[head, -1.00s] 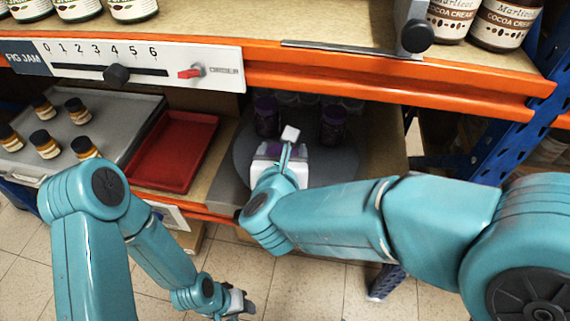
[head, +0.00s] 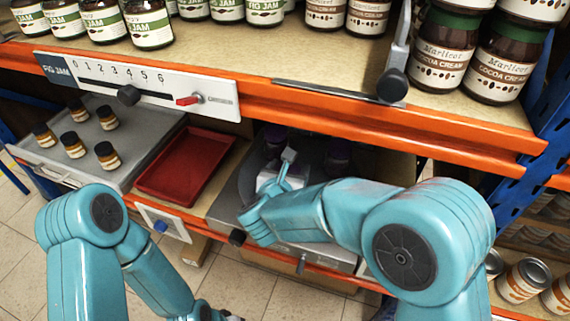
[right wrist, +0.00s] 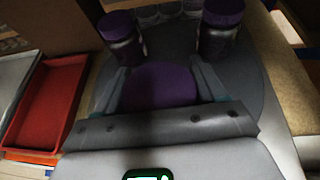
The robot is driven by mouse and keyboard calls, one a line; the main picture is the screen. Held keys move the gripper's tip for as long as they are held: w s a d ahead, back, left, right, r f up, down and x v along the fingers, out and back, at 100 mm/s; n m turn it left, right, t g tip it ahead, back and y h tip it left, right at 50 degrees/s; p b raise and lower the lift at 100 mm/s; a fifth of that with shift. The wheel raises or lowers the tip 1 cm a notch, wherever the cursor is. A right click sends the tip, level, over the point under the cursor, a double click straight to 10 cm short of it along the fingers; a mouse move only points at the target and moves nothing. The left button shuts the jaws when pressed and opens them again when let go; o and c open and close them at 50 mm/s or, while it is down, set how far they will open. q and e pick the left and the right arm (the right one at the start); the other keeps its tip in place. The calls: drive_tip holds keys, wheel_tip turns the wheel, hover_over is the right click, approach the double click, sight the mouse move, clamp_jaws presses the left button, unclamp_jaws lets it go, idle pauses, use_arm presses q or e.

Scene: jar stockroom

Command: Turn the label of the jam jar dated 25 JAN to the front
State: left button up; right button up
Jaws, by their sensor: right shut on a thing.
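Jam jars with purple lids stand on a round grey turntable (right wrist: 252,92) on the lower shelf. My right gripper (right wrist: 162,78) is shut on one of them, a jar with a purple lid (right wrist: 158,88) between its two fingers. In the head view this gripper (head: 277,172) reaches in under the orange beam and hides the held jar. Two more purple-lidded jars stand behind, one at left (right wrist: 122,40) and one at right (right wrist: 220,32). I cannot read a label or date on any of them. My left gripper (head: 222,315) is low, cut by the bottom edge.
A red tray (head: 187,165) lies left of the turntable. A grey tray (head: 133,165) with several small amber jars is further left. The orange beam (head: 320,113) and upper shelf hang above my right arm. A blue post (head: 535,180) stands at right.

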drive_tip(key=shift+w+d+f, duration=0.1)
drive_tip(key=shift+d+f, duration=0.05)
drive_tip(key=shift+f, duration=0.15)
wheel_tip(320, 180, down, 2)
drive_tip(key=shift+f+b, duration=0.1)
drive_tip(key=shift+b, duration=0.55)
drive_tip(key=shift+n+y, duration=1)
drive_tip(key=shift+y, duration=0.1)
drive_tip(key=shift+a+n+y+b, duration=0.3)
drive_tip(key=shift+n+y+b, duration=0.25)
drive_tip(key=shift+b, duration=0.65)
drive_tip(key=shift+n+y+b, duration=0.55)
drive_tip(key=shift+y+b, duration=0.2)
drive_tip(key=shift+b, duration=0.3)
drive_tip(key=n+y+b, duration=0.1)
drive_tip(key=y+b, duration=0.1)
drive_tip(key=b, duration=0.1)
drive_tip(key=shift+a, duration=0.15)
drive_tip(key=shift+n+y+b, duration=0.3)
drive_tip(key=shift+n+b, duration=0.2)
drive_tip(key=shift+b, duration=0.2)
drive_tip(key=shift+r, duration=0.2)
